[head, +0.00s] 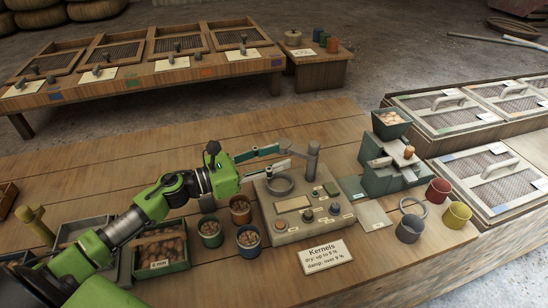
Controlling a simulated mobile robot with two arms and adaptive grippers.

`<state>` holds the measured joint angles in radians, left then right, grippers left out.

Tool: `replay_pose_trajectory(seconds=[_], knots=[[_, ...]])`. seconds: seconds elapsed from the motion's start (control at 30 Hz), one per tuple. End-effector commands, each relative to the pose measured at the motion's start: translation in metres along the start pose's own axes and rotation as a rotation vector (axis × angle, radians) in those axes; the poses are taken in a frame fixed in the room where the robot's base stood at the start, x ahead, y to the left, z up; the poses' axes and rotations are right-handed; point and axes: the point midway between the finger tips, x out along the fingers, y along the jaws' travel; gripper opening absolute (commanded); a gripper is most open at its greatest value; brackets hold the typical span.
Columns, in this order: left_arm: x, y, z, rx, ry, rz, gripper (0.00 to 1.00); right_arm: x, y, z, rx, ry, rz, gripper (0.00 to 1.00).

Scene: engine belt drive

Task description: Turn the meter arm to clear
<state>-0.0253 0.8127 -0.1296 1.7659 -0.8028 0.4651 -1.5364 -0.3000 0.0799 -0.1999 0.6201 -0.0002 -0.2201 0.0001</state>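My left gripper (286,156) reaches in from the left above the meter's back edge. Its two fingers are spread, with nothing visible between them, and their tips are just left of the post. My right gripper is not in view.
Kernel-filled cups (240,211) stand left of the meter, beside a crate of kernels (161,250). A "Kernels" sign (323,254) lies in front. A grey-green machine (388,165) and empty cups (456,214) stand to the right. Mesh-topped trays (495,175) lie beyond.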

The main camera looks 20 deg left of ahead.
Motion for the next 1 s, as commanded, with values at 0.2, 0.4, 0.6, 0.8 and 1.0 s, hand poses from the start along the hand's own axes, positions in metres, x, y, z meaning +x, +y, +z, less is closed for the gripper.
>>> replay_pose_trajectory(seconds=[0.2, 0.4, 0.6, 0.8, 1.0], knots=[[0.005, -0.020, -0.012, -0.014, -0.014, 0.044, 0.00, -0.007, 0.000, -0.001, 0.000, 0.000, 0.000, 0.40], [0.004, -0.063, -0.031, -0.028, -0.046, 0.261, 0.00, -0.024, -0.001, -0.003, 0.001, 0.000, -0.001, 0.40], [-0.026, -0.078, -0.032, -0.021, -0.037, 0.538, 0.00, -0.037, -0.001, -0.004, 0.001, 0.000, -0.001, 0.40], [-0.057, -0.078, -0.029, -0.006, -0.006, 0.726, 0.00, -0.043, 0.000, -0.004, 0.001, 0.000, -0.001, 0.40], [-0.057, -0.071, -0.027, 0.002, 0.001, 0.760, 0.00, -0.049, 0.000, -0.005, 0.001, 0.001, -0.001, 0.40]])
